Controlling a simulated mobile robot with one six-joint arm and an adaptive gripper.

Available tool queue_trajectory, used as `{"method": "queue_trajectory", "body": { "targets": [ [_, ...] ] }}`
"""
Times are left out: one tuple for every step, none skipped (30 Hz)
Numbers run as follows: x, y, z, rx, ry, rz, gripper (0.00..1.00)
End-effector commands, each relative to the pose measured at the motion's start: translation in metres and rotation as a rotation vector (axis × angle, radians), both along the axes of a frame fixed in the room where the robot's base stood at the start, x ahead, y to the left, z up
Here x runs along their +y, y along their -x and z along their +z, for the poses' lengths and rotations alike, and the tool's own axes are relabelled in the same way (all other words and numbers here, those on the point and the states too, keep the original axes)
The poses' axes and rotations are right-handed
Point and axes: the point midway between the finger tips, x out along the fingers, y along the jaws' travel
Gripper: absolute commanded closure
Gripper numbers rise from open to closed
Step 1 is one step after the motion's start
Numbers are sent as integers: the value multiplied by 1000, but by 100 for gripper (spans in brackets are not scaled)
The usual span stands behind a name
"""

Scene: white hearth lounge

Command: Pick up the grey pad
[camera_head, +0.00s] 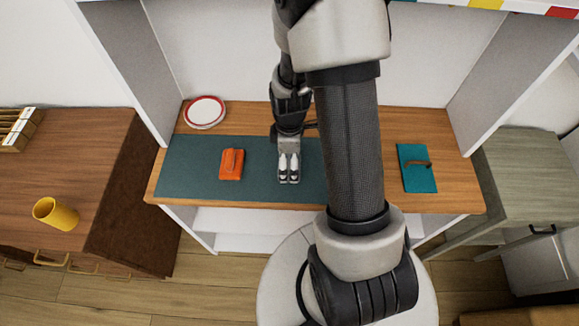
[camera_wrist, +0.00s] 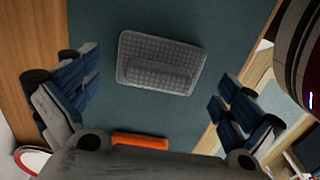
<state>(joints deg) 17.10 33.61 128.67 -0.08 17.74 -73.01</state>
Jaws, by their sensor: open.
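The grey pad (camera_wrist: 148,52) shows in the wrist view as a dimpled rectangle with a raised bar along it. It lies flat on the dark teal mat (camera_wrist: 215,25), slightly turned. My gripper (camera_wrist: 155,85) is open, its blue-and-grey fingers spread to the left and right of the picture. The pad shows beyond them, untouched, with nothing held. In the head view my gripper (camera_head: 289,170) points down over the mat. I cannot make out the pad there; my arm hides part of the mat's right side.
An orange block (camera_head: 231,164) lies on the mat left of my gripper. A red-rimmed white plate (camera_head: 205,111) is at the back left of the wooden tabletop (camera_head: 450,196). A teal board with a brown handle (camera_head: 417,170) lies at the right. White side panels (camera_head: 131,60) flank the table.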

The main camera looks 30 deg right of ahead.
Motion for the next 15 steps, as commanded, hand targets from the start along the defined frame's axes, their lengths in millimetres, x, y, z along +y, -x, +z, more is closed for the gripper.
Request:
{"method": "queue_trajectory", "body": {
  "targets": [
    [0,0,-11,2,0,0,0],
    [0,0,-14,1,0,0,0],
    [0,0,-16,1,1,-1,0],
    [-1,0,-16,0,1,-1,0],
    [-1,0,-16,-2,1,-1,0],
    [-1,-1,-16,-2,2,-1,0],
    [-1,-1,-15,-2,2,-1,0],
    [-1,-1,-15,-2,2,-1,0],
    [-1,-1,-15,-2,2,-1,0],
    [-1,-1,-15,-2,2,-1,1],
    [-1,-1,-15,-2,2,-1,3],
    [-1,-1,-15,-2,2,-1,5],
    [-1,-1,-15,-2,2,-1,7],
    [-1,-1,-15,-2,2,-1,9],
    [-1,-1,-15,-2,1,-1,12]
  ]
}}
